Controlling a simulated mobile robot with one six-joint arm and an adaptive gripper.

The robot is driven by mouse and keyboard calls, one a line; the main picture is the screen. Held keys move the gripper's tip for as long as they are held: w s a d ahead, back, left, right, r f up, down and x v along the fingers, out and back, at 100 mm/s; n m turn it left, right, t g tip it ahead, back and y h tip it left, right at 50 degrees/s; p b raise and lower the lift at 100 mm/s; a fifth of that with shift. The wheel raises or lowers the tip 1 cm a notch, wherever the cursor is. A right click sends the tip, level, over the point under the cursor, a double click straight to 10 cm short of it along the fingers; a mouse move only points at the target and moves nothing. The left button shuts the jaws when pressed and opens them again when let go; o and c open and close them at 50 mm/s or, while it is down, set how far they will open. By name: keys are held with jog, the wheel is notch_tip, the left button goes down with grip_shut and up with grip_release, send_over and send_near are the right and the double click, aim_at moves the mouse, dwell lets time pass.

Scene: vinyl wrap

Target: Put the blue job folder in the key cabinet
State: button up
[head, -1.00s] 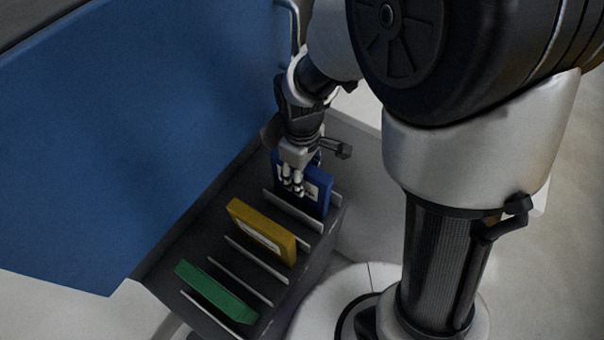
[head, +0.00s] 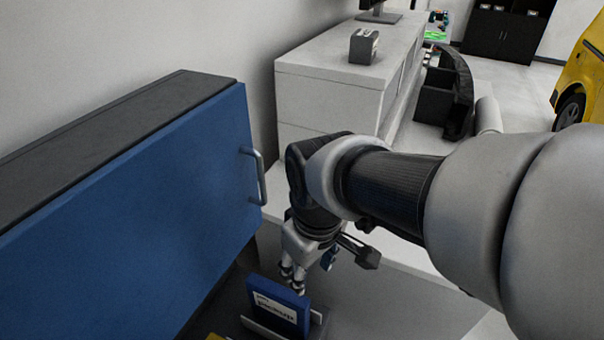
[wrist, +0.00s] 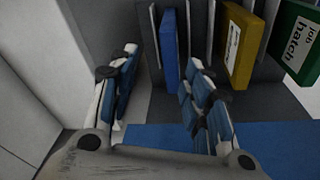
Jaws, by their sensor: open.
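The blue job folder (head: 280,306) stands upright in a slot of the rack, its white label facing the head camera. In the wrist view the blue folder (wrist: 169,52) shows edge-on between the lines of my two fingers, closer to the right one. My gripper (head: 307,270) is open just above and behind the folder's top edge; it also shows in the wrist view (wrist: 161,60). I cannot tell whether a finger touches the folder. A blue-fronted cabinet (head: 150,215) with a metal handle is at left. No label on it confirms it as the key cabinet.
A yellow folder (wrist: 242,45) and a green folder (wrist: 292,40) stand in other slots of the rack. Thin grey dividers (wrist: 210,35) separate the slots. A white counter (head: 330,95) with a small grey box (head: 364,46) is behind my arm. Floor shows at upper right.

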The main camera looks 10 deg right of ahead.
jog(key=s+d+r+m+t, duration=0.2)
jog(key=s+d+r+m, duration=0.2)
jog(key=s, duration=0.5)
jog(key=shift+d+r+m+t, duration=0.15)
jog(key=shift+d+m+t, duration=0.25)
jog(key=shift+d+m, duration=0.55)
jog(key=shift+a, duration=0.2)
jog(key=shift+s+f+b, duration=0.1)
jog(key=shift+f+b, duration=0.75)
